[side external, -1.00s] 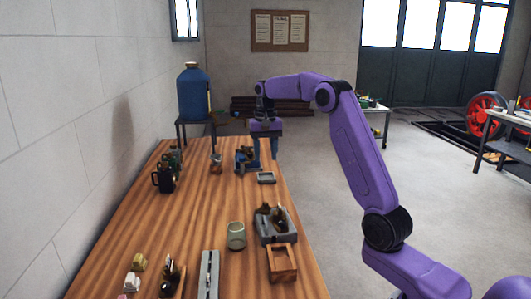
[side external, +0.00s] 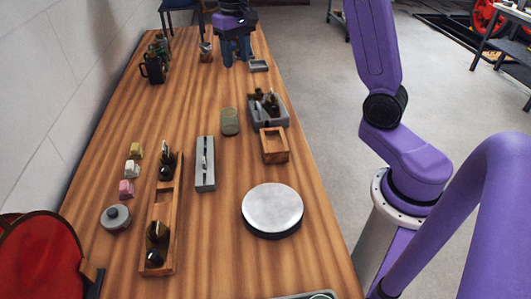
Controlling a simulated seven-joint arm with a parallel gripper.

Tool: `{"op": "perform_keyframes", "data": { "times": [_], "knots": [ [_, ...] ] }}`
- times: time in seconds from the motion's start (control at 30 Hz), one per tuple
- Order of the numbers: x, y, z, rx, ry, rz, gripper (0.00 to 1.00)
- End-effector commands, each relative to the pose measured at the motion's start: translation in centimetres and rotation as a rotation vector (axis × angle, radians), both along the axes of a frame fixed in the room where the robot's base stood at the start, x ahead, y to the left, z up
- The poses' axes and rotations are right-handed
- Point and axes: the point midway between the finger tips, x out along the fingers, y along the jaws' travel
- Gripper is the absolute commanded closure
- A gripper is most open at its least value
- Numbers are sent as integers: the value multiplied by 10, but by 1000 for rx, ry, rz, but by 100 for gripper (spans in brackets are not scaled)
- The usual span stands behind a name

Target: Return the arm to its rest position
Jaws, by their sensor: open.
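My gripper (side external: 237,54) is at the far end of the wooden table (side external: 225,165), at the top of the side external view. Its purple hand points down with blue fingers apart and nothing seen between them. I cannot tell its exact height above the table. A small grey tray (side external: 258,66) lies just right of the fingers. My purple arm rises at the right, and its upper part is cut off by the picture's top edge.
A grey bin (side external: 268,112), an open wooden box (side external: 274,146), a round plate (side external: 272,209), a long grey block (side external: 205,164) and a wooden rack (side external: 163,222) stand nearer. A dark mug (side external: 152,69) is at left. A red round object (side external: 38,258) fills the lower-left corner.

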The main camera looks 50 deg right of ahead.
Motion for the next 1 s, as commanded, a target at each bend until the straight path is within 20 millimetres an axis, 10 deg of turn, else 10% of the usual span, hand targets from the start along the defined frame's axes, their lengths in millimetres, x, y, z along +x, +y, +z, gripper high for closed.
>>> {"op": "perform_keyframes", "data": {
  "times": [0.5,1.0],
  "knots": [
    [-152,106,-17,3,-11,620,53],
    [-309,101,-53,7,-20,1181,53]
  ]
}}
